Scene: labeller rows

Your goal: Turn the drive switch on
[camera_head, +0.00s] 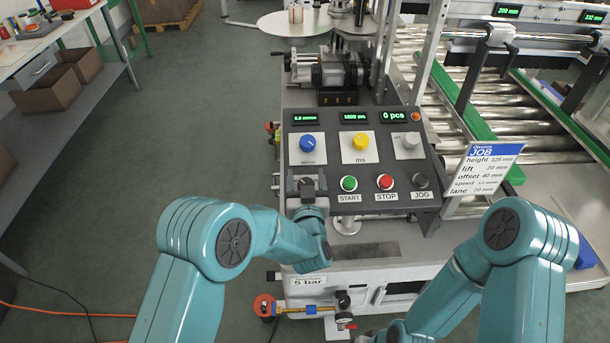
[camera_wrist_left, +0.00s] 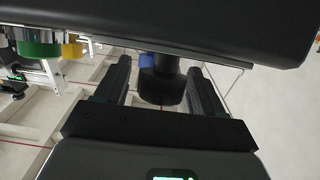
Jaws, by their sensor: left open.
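The sloped dark control panel (camera_head: 330,160) stands in the middle of the head view. My left gripper (camera_head: 307,184) is at its lower left corner, left of the green START button (camera_head: 349,184). In the left wrist view, my left gripper (camera_wrist_left: 159,70) is open, with one finger on each side of a black knob (camera_wrist_left: 160,86). I cannot tell whether the fingers touch it. The gripper hides any label there, so I cannot read whether this is the drive switch. My right arm (camera_head: 510,250) is at the lower right, its gripper out of view.
The panel also bears a blue knob (camera_head: 308,143), a yellow knob (camera_head: 361,141), a grey knob (camera_head: 407,140), a red STOP button (camera_head: 386,182) and a black JOG button (camera_head: 420,180). A job sign (camera_head: 484,168) stands to the right. Roller conveyors (camera_head: 530,130) lie beyond it.

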